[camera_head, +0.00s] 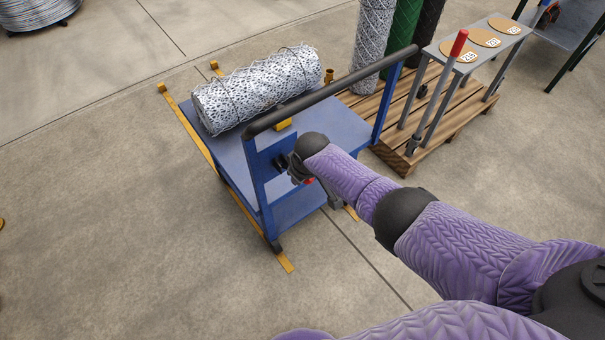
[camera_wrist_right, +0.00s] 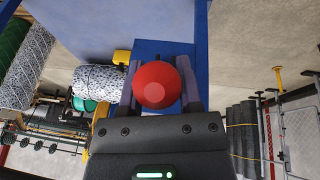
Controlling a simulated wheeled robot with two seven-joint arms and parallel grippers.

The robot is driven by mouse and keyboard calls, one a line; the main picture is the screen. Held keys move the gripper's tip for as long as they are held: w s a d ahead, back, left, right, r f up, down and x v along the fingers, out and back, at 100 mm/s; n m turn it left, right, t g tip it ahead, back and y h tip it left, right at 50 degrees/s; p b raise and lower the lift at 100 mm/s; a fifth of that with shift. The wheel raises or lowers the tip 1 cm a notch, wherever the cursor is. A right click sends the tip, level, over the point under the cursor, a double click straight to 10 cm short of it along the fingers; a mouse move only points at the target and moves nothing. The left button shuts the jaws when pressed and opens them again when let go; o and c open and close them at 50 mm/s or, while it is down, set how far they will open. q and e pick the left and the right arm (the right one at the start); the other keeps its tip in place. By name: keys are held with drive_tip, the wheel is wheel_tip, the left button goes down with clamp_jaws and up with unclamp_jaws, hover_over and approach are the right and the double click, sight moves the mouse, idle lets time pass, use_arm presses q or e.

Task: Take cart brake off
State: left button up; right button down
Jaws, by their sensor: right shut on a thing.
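The blue cart (camera_head: 335,125) has a flat deck and a black push bar across its near end. The brake's red ball knob (camera_wrist_right: 156,85) is in the middle of the right wrist view, in front of a blue panel of the cart. My right gripper (camera_head: 284,164) is at the cart's near end, below the push bar. Its two fingers (camera_wrist_right: 160,88) stand on either side of the red knob and are shut on it. In the head view only a bit of red (camera_head: 309,181) shows by the gripper; the brake's lever is mostly hidden. My left gripper is not in view.
A roll of wire mesh (camera_head: 258,88) lies on the cart's deck. Yellow floor strips (camera_head: 205,150) run beside the cart. A wooden pallet (camera_head: 395,158) with upright mesh rolls and a grey stand (camera_head: 445,55) is at the right.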

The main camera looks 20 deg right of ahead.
idle(0.3)
drive_tip(key=shift+c, duration=1.3)
unclamp_jaws()
drive_tip(key=p+v, duration=0.7)
drive_tip(key=v, duration=0.2)
drive_tip(key=shift+d+r, duration=0.1)
drive_tip(key=shift+s+r+p, duration=0.2)
drive_tip(key=shift+r+p, duration=0.1)
drive_tip(key=shift+p, duration=0.1)
